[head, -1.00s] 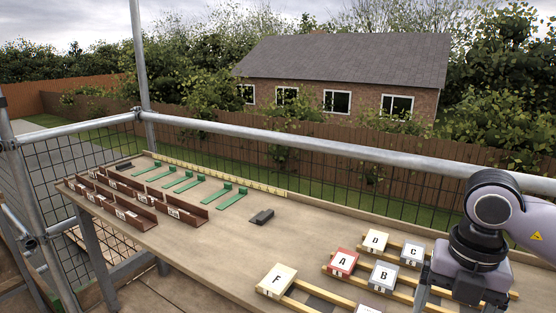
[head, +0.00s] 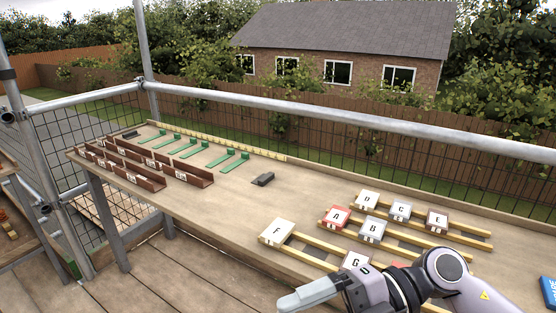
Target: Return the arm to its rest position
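My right arm comes in from the lower right. Its gripper (head: 308,293) points left over the front edge of the bench (head: 235,215), below the lettered tiles. Its fingers are seen side-on, so the gap between them cannot be judged; no tile shows in them. My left gripper is out of view. The arm's links hide part of the front rail and partly cover tile G (head: 355,262). The other tiles lie on wooden rails: F (head: 277,232), red A (head: 337,217), B (head: 372,230), D (head: 368,201), C (head: 400,210) and dark red E (head: 437,221).
Brown channels (head: 140,178) and green brackets (head: 235,163) stand at the bench's far left. A small dark block (head: 263,179) lies mid-bench. A blue object (head: 549,289) is at the right edge. A metal guard rail (head: 330,118) runs behind.

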